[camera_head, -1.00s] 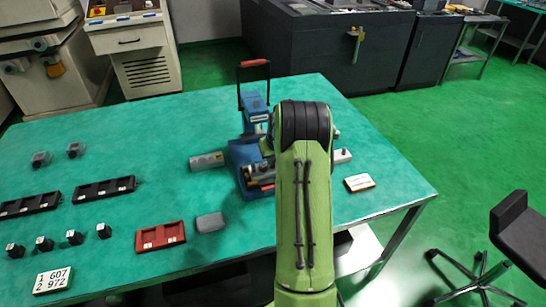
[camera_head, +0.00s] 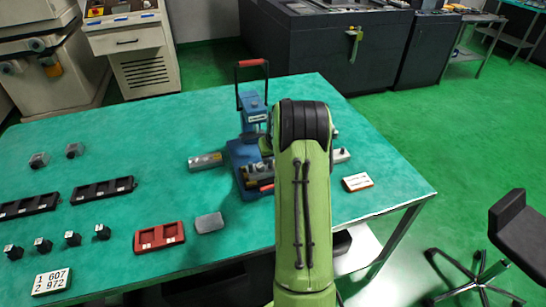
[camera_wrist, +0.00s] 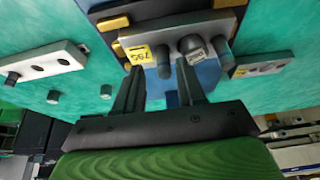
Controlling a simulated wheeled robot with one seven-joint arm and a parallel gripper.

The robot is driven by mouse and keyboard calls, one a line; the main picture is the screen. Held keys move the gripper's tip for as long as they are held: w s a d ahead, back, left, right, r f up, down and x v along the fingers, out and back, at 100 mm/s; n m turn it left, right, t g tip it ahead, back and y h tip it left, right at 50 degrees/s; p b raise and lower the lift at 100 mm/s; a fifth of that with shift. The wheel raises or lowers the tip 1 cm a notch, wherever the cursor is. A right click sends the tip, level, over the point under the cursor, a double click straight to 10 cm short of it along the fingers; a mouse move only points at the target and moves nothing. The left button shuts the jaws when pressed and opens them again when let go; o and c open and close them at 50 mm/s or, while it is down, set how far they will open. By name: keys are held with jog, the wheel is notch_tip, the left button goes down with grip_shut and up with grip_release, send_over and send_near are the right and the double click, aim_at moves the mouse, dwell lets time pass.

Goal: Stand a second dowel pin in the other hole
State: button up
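My gripper (camera_wrist: 158,66) is open, its two black fingers apart with nothing visible clamped between them. Just beyond the fingertips is a grey metal block (camera_wrist: 150,39) with a yellow number tag (camera_wrist: 138,54). In the head view my arm hides the gripper and part of the blue press (camera_head: 252,117).
A grey bar with dark holes (camera_wrist: 40,65) lies left in the wrist view, another holed plate (camera_wrist: 262,65) right. In the head view, a red tray (camera_head: 159,236), a grey block (camera_head: 209,223) and black trays (camera_head: 103,189) lie left on the table (camera_head: 130,130). The press has a tall red-topped handle (camera_head: 252,63).

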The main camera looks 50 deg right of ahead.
jog(key=p+v, duration=0.2)
jog(key=v, duration=1.3)
jog(key=shift+s+r, duration=0.2)
jog(key=shift+r, duration=0.05)
